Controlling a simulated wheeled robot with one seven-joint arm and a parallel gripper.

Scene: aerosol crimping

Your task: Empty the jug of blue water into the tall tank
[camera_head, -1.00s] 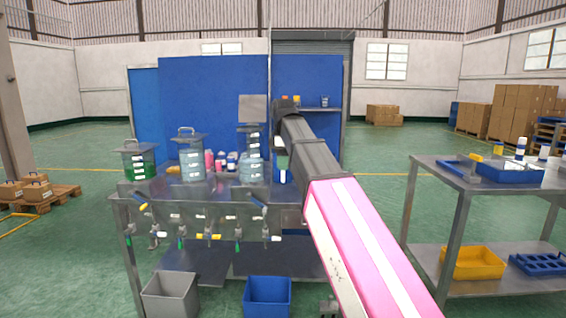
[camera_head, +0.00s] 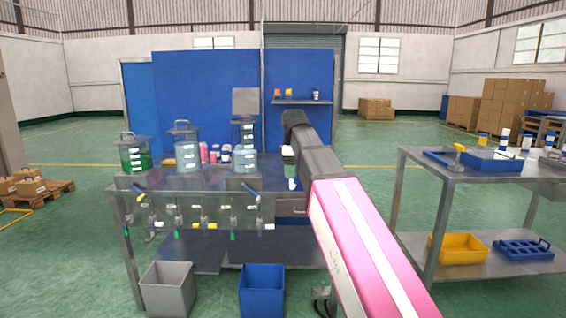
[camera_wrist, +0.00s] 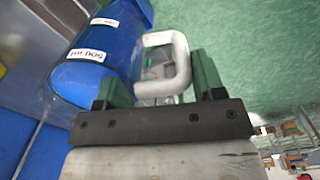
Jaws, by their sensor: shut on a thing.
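The jug (camera_wrist: 105,55) of blue water is large in the wrist view, with white labels and a pale handle (camera_wrist: 165,68). My gripper (camera_wrist: 158,85) is shut on the handle, with a green finger at each side. In the head view my arm hides most of the gripper and jug; a small white and blue part shows beside the arm. A tall clear tank (camera_head: 244,134) with white labels stands at the right of the metal bench, partly behind a lower pale-blue vessel (camera_head: 243,162). A grey panel (camera_head: 246,101) shows above it.
The bench (camera_head: 205,186) also carries a green-filled tank (camera_head: 134,157), a clear tank with a handle (camera_head: 187,154) and several small bottles. Valves line its front edge. Grey (camera_head: 167,290) and blue (camera_head: 262,291) bins stand below. A metal trolley (camera_head: 470,172) stands right.

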